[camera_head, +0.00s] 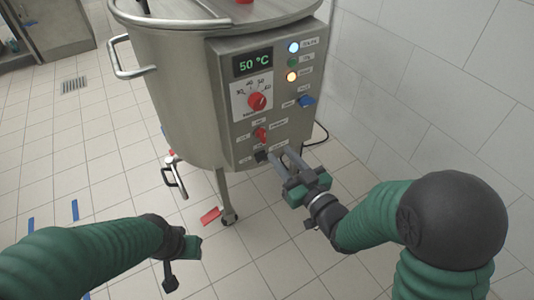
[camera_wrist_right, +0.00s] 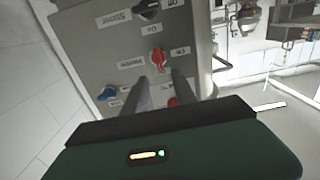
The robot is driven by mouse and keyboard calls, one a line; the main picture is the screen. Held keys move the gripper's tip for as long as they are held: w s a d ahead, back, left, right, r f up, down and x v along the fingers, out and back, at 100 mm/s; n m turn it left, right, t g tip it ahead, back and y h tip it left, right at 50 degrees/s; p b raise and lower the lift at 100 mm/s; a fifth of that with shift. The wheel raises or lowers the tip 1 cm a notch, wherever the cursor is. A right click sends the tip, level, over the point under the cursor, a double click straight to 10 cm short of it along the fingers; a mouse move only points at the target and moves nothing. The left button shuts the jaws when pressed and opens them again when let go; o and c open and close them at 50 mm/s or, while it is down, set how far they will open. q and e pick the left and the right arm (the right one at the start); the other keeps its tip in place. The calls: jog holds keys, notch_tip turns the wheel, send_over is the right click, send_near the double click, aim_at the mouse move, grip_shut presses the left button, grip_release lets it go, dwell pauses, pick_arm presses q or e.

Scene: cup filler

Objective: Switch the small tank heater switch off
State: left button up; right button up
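The steel tank (camera_head: 185,100) carries a grey control panel (camera_head: 225,90). The panel has a red dial (camera_head: 257,101), a blue switch (camera_head: 305,101), a red switch (camera_head: 261,134) and a black switch (camera_head: 261,156). My right gripper (camera_head: 278,154) is open and empty in front of the lower panel. In the right wrist view the red switch (camera_wrist_right: 158,58) appears just beyond and between its fingertips (camera_wrist_right: 163,76); contact cannot be told. My left gripper (camera_head: 182,262) hangs low left, apart from the tank.
The display (camera_head: 252,63) reads 50 °C. A blue lamp (camera_head: 294,47) and an orange lamp (camera_head: 292,77) are lit; the green lamp (camera_head: 292,62) looks dim. A tiled wall (camera_head: 420,90) stands right. A valve handle (camera_head: 175,180) sticks out at the lower left of the tank.

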aim_at(265, 136)
jog(key=b+x, duration=0.1)
jog(key=x, duration=0.7)
jog(key=shift+b, duration=0.35)
jog(key=shift+d, duration=0.1)
grip_shut()
